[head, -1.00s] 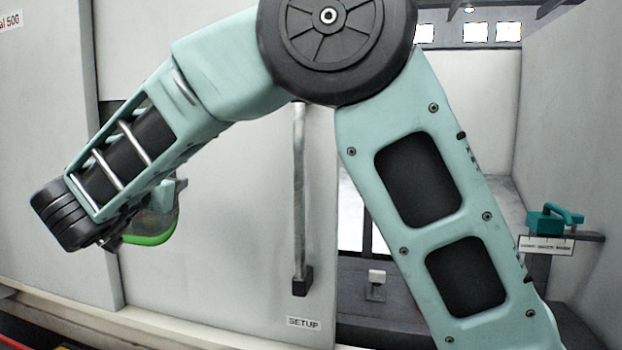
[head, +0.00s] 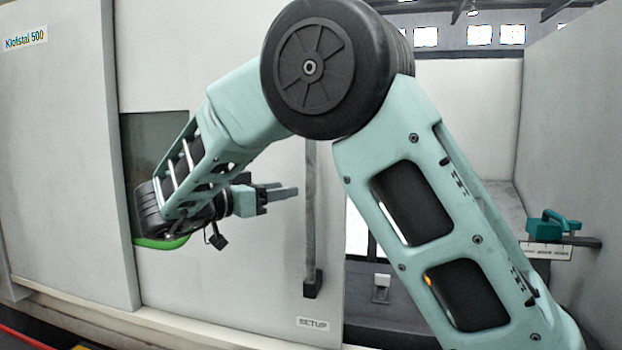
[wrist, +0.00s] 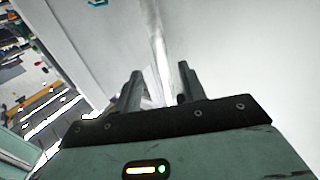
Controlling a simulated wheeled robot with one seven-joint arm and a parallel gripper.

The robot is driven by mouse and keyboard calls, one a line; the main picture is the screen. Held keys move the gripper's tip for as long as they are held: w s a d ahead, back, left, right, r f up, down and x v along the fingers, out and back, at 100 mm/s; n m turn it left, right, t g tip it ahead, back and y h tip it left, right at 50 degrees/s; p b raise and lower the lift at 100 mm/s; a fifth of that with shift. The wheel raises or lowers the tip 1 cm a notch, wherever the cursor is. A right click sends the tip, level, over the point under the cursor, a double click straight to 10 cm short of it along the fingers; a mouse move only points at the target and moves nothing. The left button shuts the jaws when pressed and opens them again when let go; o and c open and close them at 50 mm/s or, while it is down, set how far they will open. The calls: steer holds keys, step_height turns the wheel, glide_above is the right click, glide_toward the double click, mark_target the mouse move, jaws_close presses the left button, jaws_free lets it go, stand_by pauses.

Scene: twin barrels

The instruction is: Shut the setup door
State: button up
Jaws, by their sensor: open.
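The setup door (head: 240,285) is a pale sliding-type panel with a "SETUP" label (head: 312,323) at its lower right. To the right of its edge is an open gap. Its vertical grey bar handle (head: 311,225) stands near that edge and also shows in the wrist view (wrist: 153,25). My gripper (head: 285,191) points right at the handle, fingertips just left of it in the head view. In the wrist view my open gripper (wrist: 160,85) has a finger on each side of the handle's line. Contact cannot be told. My arm hides the handle's top.
A panel marked "Klofstal 500" (head: 50,160) stands at left, beside a dark window (head: 150,135) with a green lower edge. A teal device (head: 553,225) sits on a shelf at right, before a grey wall (head: 575,120). A pale ledge runs below the door.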

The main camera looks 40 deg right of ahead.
mark_target(307, 185)
steer(key=d+p, duration=0.2)
steer(key=d, duration=0.6)
steer(key=shift+w+d, duration=0.35)
steer(key=shift+d, duration=0.05)
jaws_close()
steer(key=shift+d, duration=0.1)
